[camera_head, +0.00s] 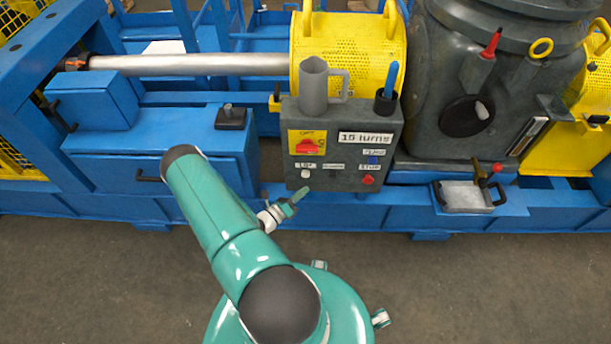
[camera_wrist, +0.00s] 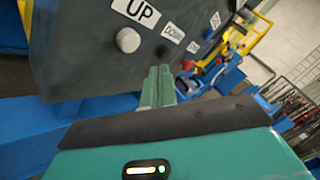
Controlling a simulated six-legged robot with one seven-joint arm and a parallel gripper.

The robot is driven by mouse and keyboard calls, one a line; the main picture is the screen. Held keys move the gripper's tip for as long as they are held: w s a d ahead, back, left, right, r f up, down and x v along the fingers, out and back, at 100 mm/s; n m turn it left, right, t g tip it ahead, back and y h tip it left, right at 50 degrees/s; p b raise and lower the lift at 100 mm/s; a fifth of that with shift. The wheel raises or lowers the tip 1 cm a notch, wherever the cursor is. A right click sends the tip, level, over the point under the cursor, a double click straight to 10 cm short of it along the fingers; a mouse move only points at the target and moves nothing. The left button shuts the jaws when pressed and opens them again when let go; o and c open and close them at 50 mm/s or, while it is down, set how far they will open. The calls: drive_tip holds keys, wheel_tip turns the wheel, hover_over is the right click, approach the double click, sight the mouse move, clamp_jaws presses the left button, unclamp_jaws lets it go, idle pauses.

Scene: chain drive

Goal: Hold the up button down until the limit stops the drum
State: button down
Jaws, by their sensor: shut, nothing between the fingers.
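The dark grey control box (camera_head: 342,128) stands on the blue frame. Its white button (camera_head: 305,173) sits under the UP label (camera_head: 307,165); the white button (camera_wrist: 128,40) also shows in the wrist view, with UP (camera_wrist: 137,10) above it. A black button (camera_wrist: 163,52) sits under DOWN (camera_wrist: 173,32). My gripper (camera_head: 303,191) is shut and empty near the box's lower edge. In the wrist view its green fingertips (camera_wrist: 158,70) appear below and right of the white button, apart from it. I cannot tell which part is the drum.
A red button (camera_head: 368,180) sits under STOP, and a red switch (camera_head: 306,147) is on a yellow plate. The floor (camera_head: 480,275) in front is clear.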

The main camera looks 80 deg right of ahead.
sight(309, 175)
drive_tip(key=shift+w+d, duration=0.2)
drive_tip(key=shift+d, duration=0.6)
drive_tip(key=shift+w+d, duration=0.15)
drive_tip(key=shift+d, duration=0.6)
drive_tip(key=shift+d, duration=0.1)
idle(0.8)
drive_tip(key=shift+w+d, duration=0.1)
drive_tip(key=shift+d, duration=0.2)
drive_tip(key=shift+w+d, duration=0.1)
drive_tip(key=shift+d, duration=0.45)
idle(4.7)
